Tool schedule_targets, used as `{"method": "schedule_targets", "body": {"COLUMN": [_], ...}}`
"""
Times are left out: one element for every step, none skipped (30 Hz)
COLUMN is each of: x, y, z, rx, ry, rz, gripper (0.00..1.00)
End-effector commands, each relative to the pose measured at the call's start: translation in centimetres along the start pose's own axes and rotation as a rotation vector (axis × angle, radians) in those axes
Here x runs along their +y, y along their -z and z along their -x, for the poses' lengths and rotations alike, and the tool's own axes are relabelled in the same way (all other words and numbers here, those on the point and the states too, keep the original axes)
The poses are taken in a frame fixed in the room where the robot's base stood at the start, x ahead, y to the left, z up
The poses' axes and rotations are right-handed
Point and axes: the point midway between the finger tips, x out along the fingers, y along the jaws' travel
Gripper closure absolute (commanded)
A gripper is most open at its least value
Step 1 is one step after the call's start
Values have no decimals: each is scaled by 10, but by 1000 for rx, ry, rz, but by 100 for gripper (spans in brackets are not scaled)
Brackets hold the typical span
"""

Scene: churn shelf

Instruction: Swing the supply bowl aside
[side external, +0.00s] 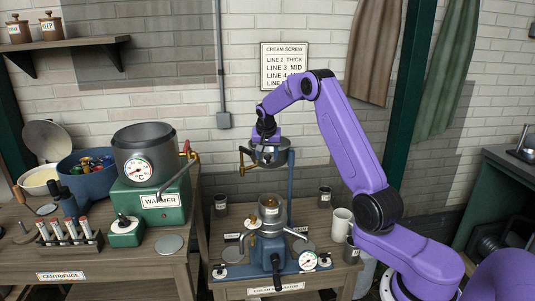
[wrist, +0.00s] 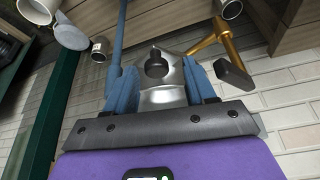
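The supply bowl (side external: 271,152) is a grey metal bowl at the top of a blue post (side external: 291,185), above the cream separator (side external: 268,245). A brass tap (side external: 246,165) sticks out on its left. My gripper (side external: 267,139) is at the bowl's top from above. In the wrist view, the blue fingers of my gripper (wrist: 162,85) are spread partway, with part of the silvery bowl (wrist: 165,98) and a dark knob (wrist: 155,66) between them. I cannot tell whether the fingers press on it. The brass tap (wrist: 215,38) shows at the upper right.
A white mug (side external: 342,222) and small dark cups (side external: 325,196) stand right of the separator. The green warmer (side external: 152,200) with its grey pot (side external: 144,150) is on the left bench. A brick wall is behind the bowl.

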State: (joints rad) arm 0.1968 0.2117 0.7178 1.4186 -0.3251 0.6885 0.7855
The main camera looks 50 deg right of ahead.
Motion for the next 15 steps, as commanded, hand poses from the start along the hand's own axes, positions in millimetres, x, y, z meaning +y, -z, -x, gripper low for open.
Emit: {"method": "schedule_targets", "body": {"x": [1, 1, 1, 1, 1, 1, 1, 2, 1, 1, 1, 1, 1, 1, 1], "y": [0, 0, 0, 0, 0, 0, 0, 0, 0, 0, 0, 0, 0, 0, 0], "z": [0, 0, 0, 0, 0, 0, 1, 2, 5, 8, 12, 17, 22, 28, 36], "rx": [-1, -1, -2, -2, -2, -3, -3, -2, -2, -2, -1, -1, 0, 0, 1], "ry": [-1, -2, -2, -3, -3, -3, -3, -4, -3, -3, -3, -3, -2, -3, -1], "rz": [0, 0, 0, 1, 1, 1, 1, 1, 1, 1, 1, 1, 1, 1, 1], "gripper": [45, 45, 45, 45, 45, 45, 45, 45, 45, 45, 45, 45, 45, 45, 45]}}
